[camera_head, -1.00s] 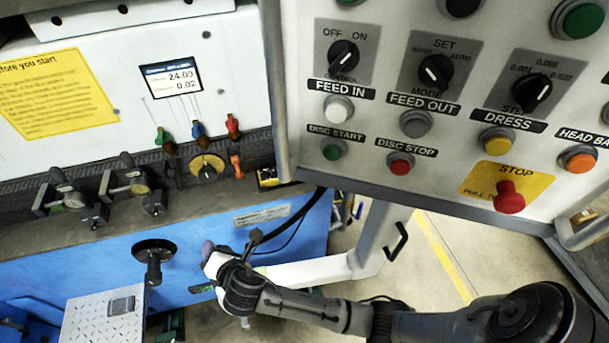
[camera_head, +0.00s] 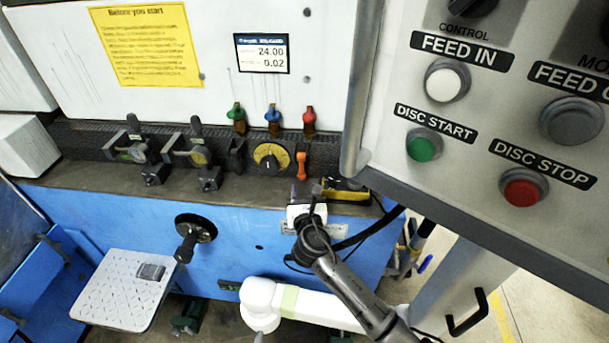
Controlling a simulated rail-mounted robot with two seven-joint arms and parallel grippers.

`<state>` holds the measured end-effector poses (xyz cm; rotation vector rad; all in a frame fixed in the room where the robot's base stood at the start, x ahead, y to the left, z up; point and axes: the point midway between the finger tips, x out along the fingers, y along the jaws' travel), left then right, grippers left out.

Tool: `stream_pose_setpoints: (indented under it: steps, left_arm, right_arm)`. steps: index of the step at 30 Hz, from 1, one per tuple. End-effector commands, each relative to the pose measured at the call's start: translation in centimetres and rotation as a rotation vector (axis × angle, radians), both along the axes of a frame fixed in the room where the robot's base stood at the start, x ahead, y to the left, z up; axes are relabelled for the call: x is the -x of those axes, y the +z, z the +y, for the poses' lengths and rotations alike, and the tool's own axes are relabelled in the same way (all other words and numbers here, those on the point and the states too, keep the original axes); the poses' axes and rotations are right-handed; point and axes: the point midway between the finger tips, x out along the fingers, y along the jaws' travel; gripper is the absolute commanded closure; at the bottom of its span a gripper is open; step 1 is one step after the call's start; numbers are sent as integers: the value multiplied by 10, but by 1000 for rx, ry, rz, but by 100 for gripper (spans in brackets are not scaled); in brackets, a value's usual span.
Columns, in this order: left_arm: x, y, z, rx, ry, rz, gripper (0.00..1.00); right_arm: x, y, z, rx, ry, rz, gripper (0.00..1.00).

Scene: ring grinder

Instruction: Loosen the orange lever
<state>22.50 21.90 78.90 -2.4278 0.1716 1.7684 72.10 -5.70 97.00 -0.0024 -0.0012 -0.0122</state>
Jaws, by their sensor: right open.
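The small orange lever (camera_head: 301,164) stands upright on the dark control strip of the grinder, just right of a yellow round dial (camera_head: 270,157). My right gripper (camera_head: 306,190) is just below the lever in the picture, in front of the ledge, with its fingers pointing up toward it. It is open and nothing shows between its fingers. A small gap shows between the fingertips and the lever, though its depth is unclear. My left gripper is not in view.
Green (camera_head: 237,113), blue (camera_head: 273,115) and red (camera_head: 309,117) levers stand above the dial. A yellow-and-black box (camera_head: 345,190) sits right of the gripper. The large button panel (camera_head: 450,190) hangs at the right. A black hand crank (camera_head: 190,235) projects from the blue front.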

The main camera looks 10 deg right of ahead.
Motion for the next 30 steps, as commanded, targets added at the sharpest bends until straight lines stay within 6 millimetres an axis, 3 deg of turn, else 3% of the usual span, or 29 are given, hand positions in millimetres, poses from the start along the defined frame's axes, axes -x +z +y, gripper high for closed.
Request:
stream_pose_setpoints:
  steps: [6, 13, 21, 30]
  left_arm:
    - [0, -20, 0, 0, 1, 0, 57]
    - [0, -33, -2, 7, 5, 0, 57]
    - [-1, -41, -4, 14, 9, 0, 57]
    - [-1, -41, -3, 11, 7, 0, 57]
  right_arm:
    - [-40, -3, -1, -2, -2, 0, 59]
    - [-67, -3, -1, -2, -2, 0, 59]
    - [-82, -1, -1, -2, -1, 1, 59]
    - [-85, 0, -1, -3, 0, 1, 59]
